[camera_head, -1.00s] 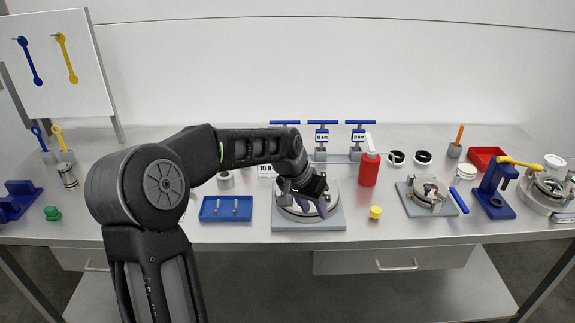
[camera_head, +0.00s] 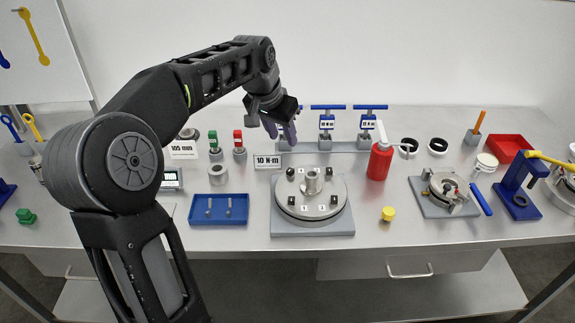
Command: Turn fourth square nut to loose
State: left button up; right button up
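A round metal flange (camera_head: 311,211) sits on a grey square base plate (camera_head: 343,226) at the middle of the bench. Small dark square nuts stand around its central post (camera_head: 312,181): one at back left (camera_head: 290,173), one at back right (camera_head: 328,173), one at front right (camera_head: 334,201), one at front left (camera_head: 291,201). Small number tags lie near them, too small to read surely, so I cannot tell which nut is the fourth. My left gripper (camera_head: 280,131) hangs above and behind the flange, its fingers apart and empty, touching no nut. My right gripper is out of view.
A blue tray (camera_head: 200,217) with small pins lies left of the flange, and a "10 N·m" sign (camera_head: 267,161) behind it. A red bottle (camera_head: 379,161) and a yellow knob (camera_head: 388,214) stand to the right. Blue-handled torque wrenches (camera_head: 326,123) stand behind.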

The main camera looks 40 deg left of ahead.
pick_arm(q)
jog(key=b, duration=0.5)
send_near(290, 170)
jog(key=shift+s+f, duration=0.1)
jog(key=shift+f, duration=0.1)
jog(key=shift+p+x, duration=0.55)
jog(key=shift+x, duration=3.3)
jog(key=shift+c, duration=0.2)
grip_shut()
